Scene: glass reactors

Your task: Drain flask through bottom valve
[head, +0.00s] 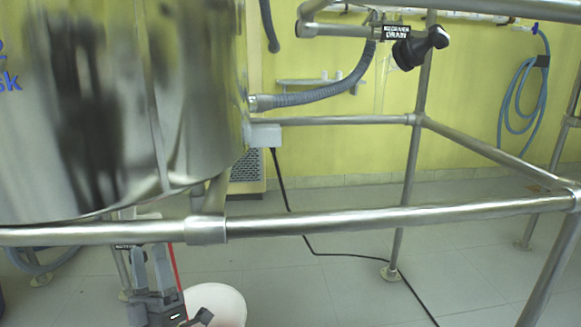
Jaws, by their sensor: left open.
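A large shiny steel vessel (150,110) fills the upper left, and it mirrors dark shapes. Under its bottom a small black label (124,246) shows just below the front rail, beside my gripper; the bottom valve itself is mostly hidden by the rail and gripper. My left gripper (150,253) points upward below the vessel, its two grey fingers apart, with nothing seen between them. I cannot tell whether it touches the valve. A thin red strip (174,267) stands just right of the fingers. A white bucket (218,303) is on the floor behind the gripper. My right gripper is out of view.
A steel tube frame crosses the view, its front rail (370,216) just above my gripper. A black knob (420,46) with a drain label is at the upper right. A grey hose (320,96) joins the vessel. A black cable (288,205) lies across the tiled floor.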

